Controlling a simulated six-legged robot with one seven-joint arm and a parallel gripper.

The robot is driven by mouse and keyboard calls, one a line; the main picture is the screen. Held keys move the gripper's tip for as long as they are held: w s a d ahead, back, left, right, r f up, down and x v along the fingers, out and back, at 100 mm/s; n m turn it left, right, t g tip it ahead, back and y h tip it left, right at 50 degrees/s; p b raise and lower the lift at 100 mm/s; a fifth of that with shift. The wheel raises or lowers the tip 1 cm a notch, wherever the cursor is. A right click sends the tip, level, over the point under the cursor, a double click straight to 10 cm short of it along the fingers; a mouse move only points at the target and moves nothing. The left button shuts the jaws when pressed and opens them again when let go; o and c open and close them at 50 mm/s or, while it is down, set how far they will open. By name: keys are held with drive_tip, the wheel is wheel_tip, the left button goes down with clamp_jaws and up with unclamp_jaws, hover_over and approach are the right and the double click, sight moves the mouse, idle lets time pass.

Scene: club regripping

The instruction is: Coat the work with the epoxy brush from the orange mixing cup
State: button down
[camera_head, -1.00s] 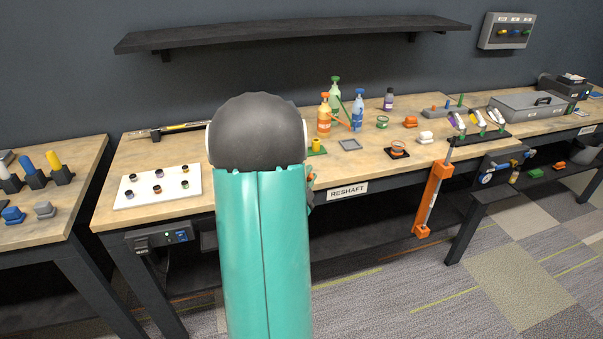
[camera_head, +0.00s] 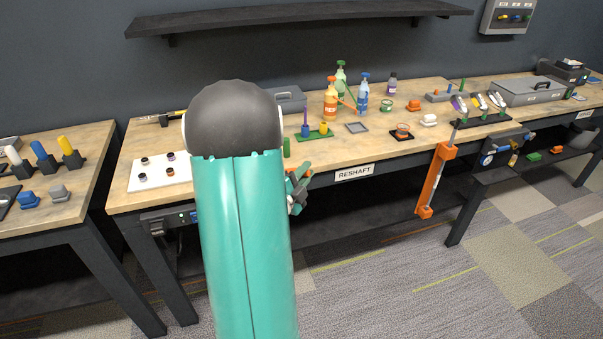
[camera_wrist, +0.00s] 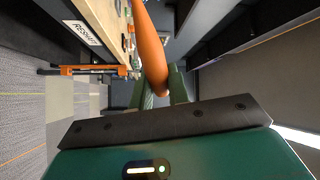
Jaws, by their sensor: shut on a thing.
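The orange mixing cup (camera_head: 403,130) stands on a small black mat toward the front of the bench. My gripper (camera_head: 298,186) is low at the bench's front edge, left of the cup and well apart from it. In the wrist view my gripper (camera_wrist: 164,98) is shut on a smooth orange handle, which I take to be the epoxy brush (camera_wrist: 150,48). Its bristle end cannot be made out. A shaft in a tilted orange clamp (camera_head: 436,182) hangs at the bench front; I cannot tell whether it is the work.
A green holder (camera_head: 318,135) with purple and yellow pieces stands left of a grey tray (camera_head: 357,128). Pump bottles (camera_head: 331,103) stand behind. A green-rimmed cup (camera_head: 386,105) is further back. My arm hides part of the bench. The floor in front is clear.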

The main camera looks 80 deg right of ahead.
drive_tip(key=shift+s, duration=0.1)
drive_tip(key=shift+a, duration=0.1)
drive_tip(key=shift+w+d, duration=0.25)
drive_tip(key=shift+w, duration=0.05)
drive_tip(key=shift+w+d, duration=0.25)
drive_tip(key=shift+w, duration=0.45)
drive_tip(key=shift+w+d, duration=0.25)
drive_tip(key=shift+w, duration=0.45)
drive_tip(key=shift+w+d, duration=0.25)
drive_tip(key=shift+w, duration=0.45)
drive_tip(key=shift+r, duration=0.1)
drive_tip(key=shift+r, duration=1.25)
drive_tip(key=shift+f, duration=0.2)
drive_tip(key=shift+f, duration=1.15)
